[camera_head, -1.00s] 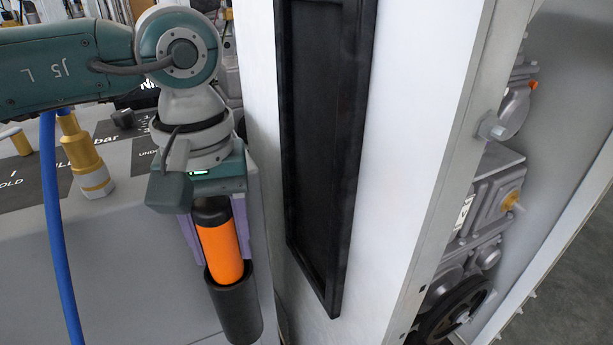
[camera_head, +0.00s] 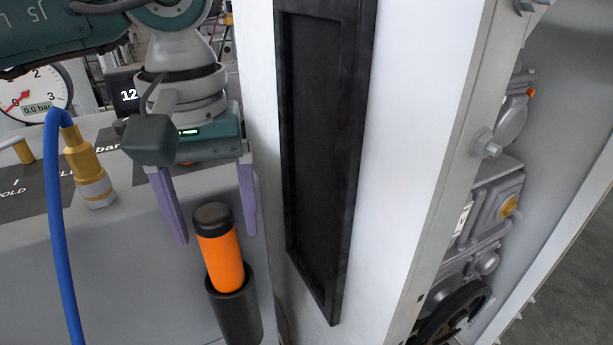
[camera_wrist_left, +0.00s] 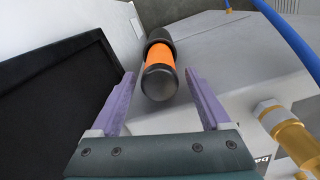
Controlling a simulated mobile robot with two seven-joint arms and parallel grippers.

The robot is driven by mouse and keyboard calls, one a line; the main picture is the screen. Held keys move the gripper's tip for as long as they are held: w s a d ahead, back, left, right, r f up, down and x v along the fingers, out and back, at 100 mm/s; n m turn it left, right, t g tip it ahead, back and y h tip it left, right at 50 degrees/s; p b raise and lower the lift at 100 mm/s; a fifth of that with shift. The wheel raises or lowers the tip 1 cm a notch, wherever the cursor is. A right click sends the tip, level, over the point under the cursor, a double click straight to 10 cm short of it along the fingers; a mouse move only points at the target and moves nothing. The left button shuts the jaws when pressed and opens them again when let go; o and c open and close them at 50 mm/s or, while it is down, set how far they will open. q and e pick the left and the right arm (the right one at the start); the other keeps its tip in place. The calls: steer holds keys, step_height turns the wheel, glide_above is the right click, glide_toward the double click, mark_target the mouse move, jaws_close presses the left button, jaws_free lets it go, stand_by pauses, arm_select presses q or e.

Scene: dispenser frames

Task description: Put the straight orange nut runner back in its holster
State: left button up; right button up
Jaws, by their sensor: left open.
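The straight orange nut runner (camera_head: 223,259) stands in its black holster (camera_head: 238,313), with its orange body and black end cap above the rim. It also shows in the left wrist view (camera_wrist_left: 161,69), where its black end cap faces the camera. My left gripper (camera_head: 218,238) is open, with its purple fingers above and behind the nut runner in the head view. In the left wrist view, the open left gripper (camera_wrist_left: 158,76) has a finger on each side of the nut runner, with gaps between. The nut runner's lower end is hidden inside the holster. My right gripper is not in view.
A white panel with a black-framed recess (camera_head: 325,150) stands close to the right of the holster. A blue hose (camera_head: 58,230) with a brass fitting (camera_head: 88,175) and a pressure gauge (camera_head: 36,95) are at the left. Grey machinery (camera_head: 485,205) is at the far right.

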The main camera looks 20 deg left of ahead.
arm_select(q)
step_height(320, 180, up, 7)
steer(key=shift+s, duration=0.1)
stand_by(0.6)
